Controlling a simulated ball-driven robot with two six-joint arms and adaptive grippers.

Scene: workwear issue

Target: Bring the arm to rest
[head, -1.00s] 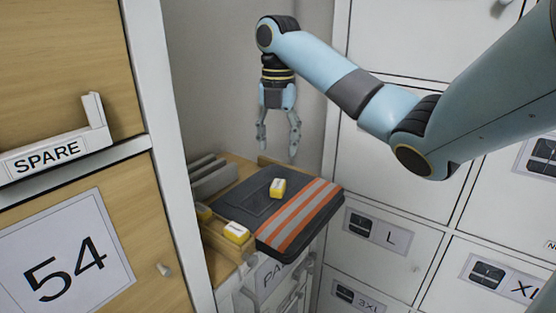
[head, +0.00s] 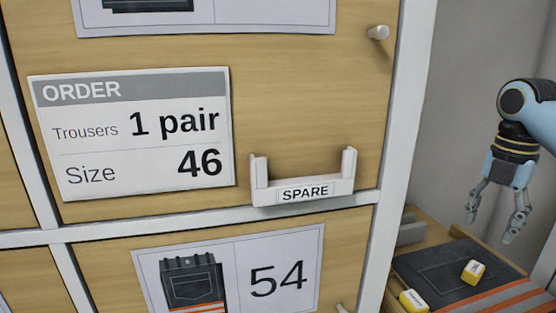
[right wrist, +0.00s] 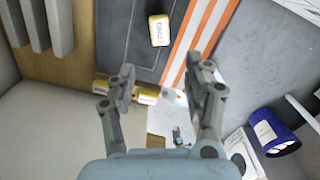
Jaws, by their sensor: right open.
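My right gripper (head: 497,215) hangs fingers down at the right of the head view, open and empty. It is above a folded dark garment (head: 440,275) with orange and grey stripes, apart from it. The garment also shows in the right wrist view (right wrist: 128,50), beyond the open fingers (right wrist: 162,85). A small yellow block with a white label (head: 473,271) lies on the garment; in the right wrist view its label (right wrist: 159,30) seems to read "LONG". My left gripper is in neither view.
A wooden locker front fills the left and middle, with an order card (head: 135,133) reading trousers, 1 pair, size 46. An empty SPARE holder (head: 303,193) juts out from it. Another yellow block (head: 413,301) lies beside the garment. A blue cylindrical object (right wrist: 275,132) shows at lower right in the wrist view.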

